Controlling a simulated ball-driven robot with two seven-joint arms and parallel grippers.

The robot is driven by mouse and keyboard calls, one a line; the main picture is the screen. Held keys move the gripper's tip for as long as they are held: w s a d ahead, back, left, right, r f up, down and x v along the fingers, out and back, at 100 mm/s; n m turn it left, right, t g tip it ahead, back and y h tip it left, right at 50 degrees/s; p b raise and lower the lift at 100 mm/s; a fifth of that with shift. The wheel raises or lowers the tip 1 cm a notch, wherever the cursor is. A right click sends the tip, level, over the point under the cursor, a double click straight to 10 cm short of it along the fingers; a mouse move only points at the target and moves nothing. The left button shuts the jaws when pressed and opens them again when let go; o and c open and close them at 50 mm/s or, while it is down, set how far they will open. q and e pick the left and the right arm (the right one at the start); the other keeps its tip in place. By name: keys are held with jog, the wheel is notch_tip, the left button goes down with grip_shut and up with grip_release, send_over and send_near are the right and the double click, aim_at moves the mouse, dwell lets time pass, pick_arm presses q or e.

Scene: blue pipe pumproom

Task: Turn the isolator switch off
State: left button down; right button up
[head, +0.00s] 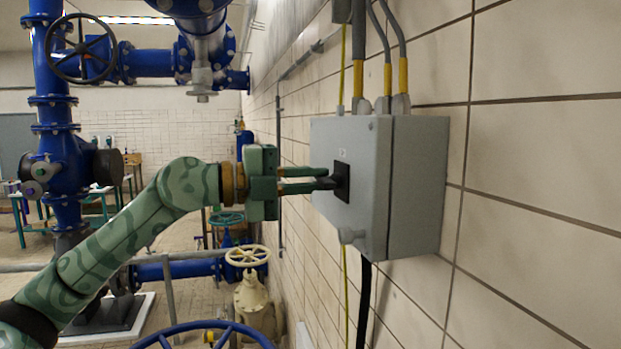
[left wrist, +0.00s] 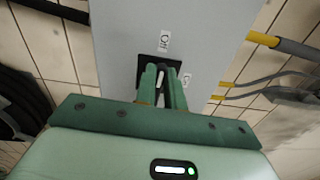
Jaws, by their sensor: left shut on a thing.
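The isolator switch is a black handle (head: 327,184) on a square black plate (head: 343,181), on the front of a grey box (head: 331,215) fixed to the tiled wall. My left gripper (head: 318,180) reaches it from the left and is shut on the handle. In the left wrist view, the two green fingers (left wrist: 162,88) stand on either side of the handle, in front of the black plate (left wrist: 146,68). My right gripper is not in view.
Grey cables with yellow sleeves (head: 387,76) enter the box top. A black cable (head: 364,290) and a yellow-green wire hang below. Blue pipes (head: 63,130) and valve handwheels stand at left.

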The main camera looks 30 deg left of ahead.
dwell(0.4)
pick_arm(q)
jog(key=c, duration=1.5)
grip_release()
jog(key=shift+a, duration=0.1)
jog(key=b+v, duration=1.5)
jog(key=v, duration=0.1)
jog(key=shift+s, duration=0.15)
jog(key=shift+f, duration=0.15)
